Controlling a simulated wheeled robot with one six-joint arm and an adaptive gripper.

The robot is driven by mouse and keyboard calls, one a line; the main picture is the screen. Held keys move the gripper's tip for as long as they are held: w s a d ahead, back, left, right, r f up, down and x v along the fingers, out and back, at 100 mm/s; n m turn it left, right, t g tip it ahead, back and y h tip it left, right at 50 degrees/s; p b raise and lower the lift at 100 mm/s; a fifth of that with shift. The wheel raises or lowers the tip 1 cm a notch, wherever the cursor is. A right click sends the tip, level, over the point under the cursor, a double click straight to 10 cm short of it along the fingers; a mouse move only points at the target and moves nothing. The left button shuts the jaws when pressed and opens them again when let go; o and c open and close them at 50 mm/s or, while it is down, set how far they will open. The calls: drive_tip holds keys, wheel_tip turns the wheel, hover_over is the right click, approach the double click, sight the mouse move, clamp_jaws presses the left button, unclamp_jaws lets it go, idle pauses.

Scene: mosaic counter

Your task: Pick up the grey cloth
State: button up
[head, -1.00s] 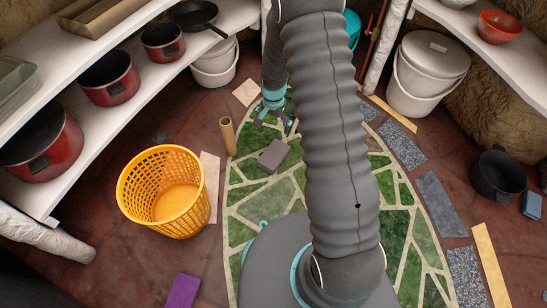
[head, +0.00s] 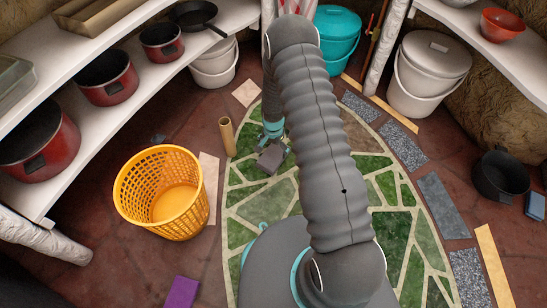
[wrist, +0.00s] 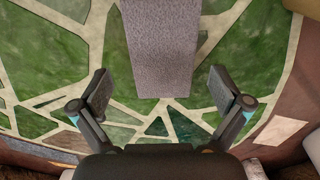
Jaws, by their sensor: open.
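The grey cloth (head: 270,159) is a small folded block on the green mosaic floor, in the middle of the head view. In the wrist view the grey cloth (wrist: 162,50) stretches from the top edge down between the fingertips. My gripper (head: 275,143) is at the far edge of the cloth, pointing down, partly hidden by the cloth and arm. In the wrist view my gripper (wrist: 160,85) is open, with a finger apart from the cloth on each side. I cannot tell the exact height of the fingertips above the floor.
A yellow basket (head: 133,192) stands left of the cloth. A brown tube (head: 227,136) stands upright close by. A purple item (head: 182,292) lies at the front. A black pot (head: 500,177) and a blue item (head: 535,206) are at right. Shelves with pots line the left.

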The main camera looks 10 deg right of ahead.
sight(273, 155)
drive_tip(key=f, duration=0.5)
drive_tip(key=shift+w+d+b, duration=0.15)
drive_tip(key=shift+w+b, duration=0.2)
drive_tip(key=shift+b, duration=0.05)
drive_tip(key=c, duration=0.9)
